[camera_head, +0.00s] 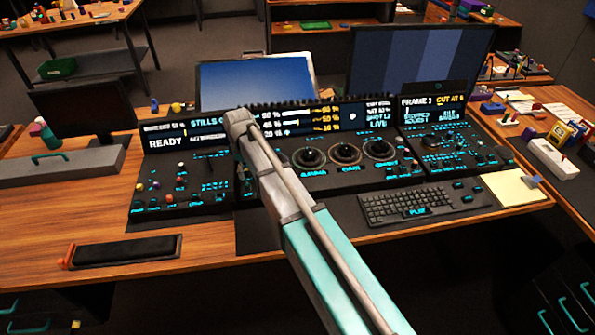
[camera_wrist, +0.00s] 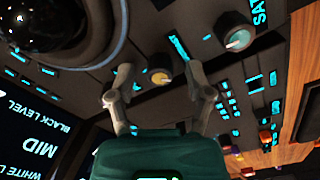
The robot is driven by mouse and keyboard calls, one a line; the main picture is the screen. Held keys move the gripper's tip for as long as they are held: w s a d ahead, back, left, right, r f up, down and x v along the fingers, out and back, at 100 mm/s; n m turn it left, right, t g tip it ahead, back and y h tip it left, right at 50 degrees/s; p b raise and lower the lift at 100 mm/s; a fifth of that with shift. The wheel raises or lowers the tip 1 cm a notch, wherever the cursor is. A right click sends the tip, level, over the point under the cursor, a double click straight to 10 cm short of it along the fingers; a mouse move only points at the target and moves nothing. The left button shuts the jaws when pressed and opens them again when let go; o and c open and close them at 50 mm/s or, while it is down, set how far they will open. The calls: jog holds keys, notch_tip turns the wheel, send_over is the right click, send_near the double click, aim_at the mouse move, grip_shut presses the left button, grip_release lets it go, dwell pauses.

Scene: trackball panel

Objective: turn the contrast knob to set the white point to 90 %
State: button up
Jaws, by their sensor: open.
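In the wrist view, my gripper (camera_wrist: 159,70) is open. Its two fingers stand on either side of a small knob with a pale yellow cap (camera_wrist: 161,77); I see a gap on both sides. Whether this is the contrast knob I cannot tell, as no label is readable there. A larger grey-topped knob (camera_wrist: 237,38) beside a "SAT" label lies to the right of the fingers. The panel display (camera_head: 320,118) shows percent rows, white on the left and yellow on the right, partly hidden by my arm. It also shows in the wrist view (camera_wrist: 35,135), with black level, mid and white lines.
A large dark trackball (camera_wrist: 45,25) sits at upper left of the wrist view. A keyboard (camera_head: 412,204) lies in front. Small buttons crowd the panel (camera_wrist: 230,100) right of the fingers.

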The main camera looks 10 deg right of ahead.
jog(key=shift+m, duration=0.5)
